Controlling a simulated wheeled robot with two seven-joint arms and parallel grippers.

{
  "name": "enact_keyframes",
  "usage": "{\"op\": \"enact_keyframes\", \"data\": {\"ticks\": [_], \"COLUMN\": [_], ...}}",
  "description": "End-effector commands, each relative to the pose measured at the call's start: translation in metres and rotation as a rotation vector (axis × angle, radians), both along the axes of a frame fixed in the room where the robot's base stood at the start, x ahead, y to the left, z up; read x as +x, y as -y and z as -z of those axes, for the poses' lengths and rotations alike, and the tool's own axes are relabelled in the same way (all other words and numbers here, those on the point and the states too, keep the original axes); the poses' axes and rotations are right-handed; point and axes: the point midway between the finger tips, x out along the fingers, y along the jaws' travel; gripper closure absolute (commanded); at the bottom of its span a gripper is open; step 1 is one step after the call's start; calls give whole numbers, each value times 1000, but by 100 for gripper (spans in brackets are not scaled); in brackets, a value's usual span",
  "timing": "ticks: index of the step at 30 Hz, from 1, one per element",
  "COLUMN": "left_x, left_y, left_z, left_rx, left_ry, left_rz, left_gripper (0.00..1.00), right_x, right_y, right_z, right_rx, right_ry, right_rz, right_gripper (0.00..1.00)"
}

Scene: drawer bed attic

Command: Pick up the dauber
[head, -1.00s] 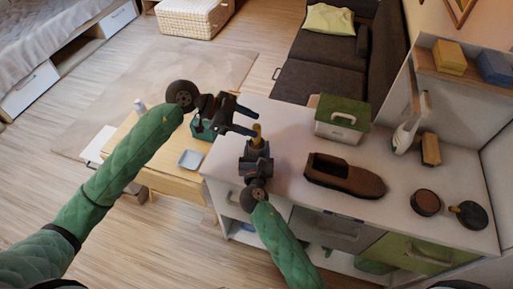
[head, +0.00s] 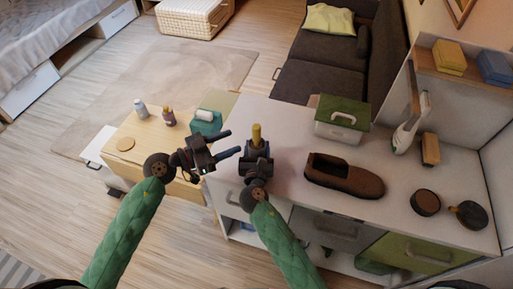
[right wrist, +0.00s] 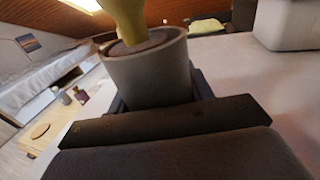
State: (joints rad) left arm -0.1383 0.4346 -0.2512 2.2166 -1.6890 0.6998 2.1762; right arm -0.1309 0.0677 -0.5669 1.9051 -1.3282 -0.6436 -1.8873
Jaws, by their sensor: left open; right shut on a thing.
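A yellow-handled piece (head: 257,134), which looks like the dauber, stands upright in a small grey cup at the near-left corner of the white counter. The right wrist view shows the handle (right wrist: 127,20) rising out of the grey cup (right wrist: 150,75). My right gripper (head: 257,160) is shut on the cup; its fingers are partly hidden. My left gripper (head: 233,143) is open and empty, pointing right, to the left of the handle and apart from it.
The white counter (head: 285,185) holds a brown shoe (head: 343,177), a green-lidded box (head: 340,118), a round tin (head: 425,202), a dark disc with a brown knob (head: 468,215) and a brush (head: 430,150). A wooden table (head: 140,152) with bottles stands left.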

Motion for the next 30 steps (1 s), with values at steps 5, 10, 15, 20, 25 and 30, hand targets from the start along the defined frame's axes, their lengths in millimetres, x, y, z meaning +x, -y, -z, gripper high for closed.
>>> {"op": "enact_keyframes", "data": {"ticks": [5,10,15,20,25,30], "left_x": [-12,-15,-5,10,20,23], "left_y": [-9,-12,4,26,40,45], "left_z": [9,12,12,12,12,12], "left_rx": [-28,-38,-41,-40,-39,-39], "left_ry": [-2,0,3,2,1,1], "left_rz": [-61,-86,-89,-88,-88,-89], "left_gripper": [52,52,52,52,52,52], "right_x": [0,0,0,0,0,0], "right_y": [0,0,0,0,0,0], "right_z": [0,0,0,0,0,0], "right_rx": [0,0,0,0,0,0], "right_ry": [0,0,0,0,0,0], "right_rz": [0,0,0,0,0,0], "right_gripper": [75,75,75,75,75,75]}}
